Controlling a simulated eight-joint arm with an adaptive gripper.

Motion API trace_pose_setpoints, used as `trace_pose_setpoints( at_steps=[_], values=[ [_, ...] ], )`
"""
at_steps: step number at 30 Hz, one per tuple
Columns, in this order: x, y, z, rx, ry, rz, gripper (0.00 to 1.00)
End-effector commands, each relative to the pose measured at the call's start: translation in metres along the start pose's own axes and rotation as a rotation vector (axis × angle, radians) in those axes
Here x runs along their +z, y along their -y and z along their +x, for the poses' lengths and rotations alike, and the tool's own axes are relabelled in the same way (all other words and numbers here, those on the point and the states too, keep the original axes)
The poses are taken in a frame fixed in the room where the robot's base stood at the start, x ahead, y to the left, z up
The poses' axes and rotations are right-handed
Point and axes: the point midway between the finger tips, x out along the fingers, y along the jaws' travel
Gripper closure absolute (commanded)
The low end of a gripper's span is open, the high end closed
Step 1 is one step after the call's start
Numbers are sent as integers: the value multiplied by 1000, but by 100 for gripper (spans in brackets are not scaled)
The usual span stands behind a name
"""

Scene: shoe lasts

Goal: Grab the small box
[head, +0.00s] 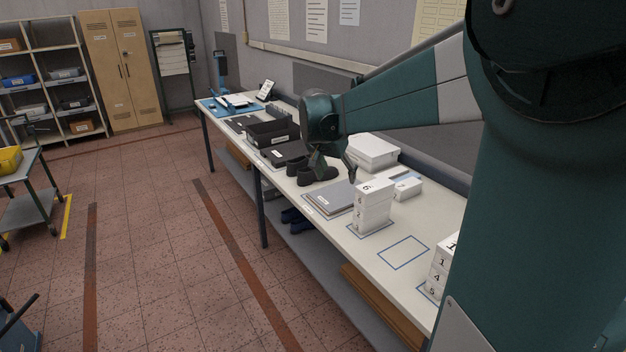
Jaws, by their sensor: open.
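Several small white boxes are on the long table. A stack of white boxes (372,206), its top one marked 6, stands in front of and to the right of my gripper. A small white box (407,188) lies just behind that stack, partly hidden by it. Another stack of numbered white boxes (438,268) stands at the right, partly hidden by my arm. I cannot tell which one is the small box. My gripper (333,163) is open and empty above the table, left of the stack marked 6, with its fingers pointing down.
A larger white box (374,152) sits at the back of the table. Grey folders (329,198), dark shoes (322,173) and black trays (272,134) lie to the left. A blue outlined rectangle (403,252) between the two stacks is empty.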

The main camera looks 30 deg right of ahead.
Motion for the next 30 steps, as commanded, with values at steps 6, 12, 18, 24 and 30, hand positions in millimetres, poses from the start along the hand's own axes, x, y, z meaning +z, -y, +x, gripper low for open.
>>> trace_pose_setpoints(
  at_steps=[6, 12, 18, 24, 30],
  values=[
    [-35, -5, 51, 63, -9, 106, 40],
    [-65, -14, 97, 120, -21, 201, 40],
    [-92, -26, 145, 177, -37, 299, 40],
    [-113, -38, 185, 224, -52, 380, 40],
    [-124, -45, 205, 248, -61, 421, 40]
  ],
)
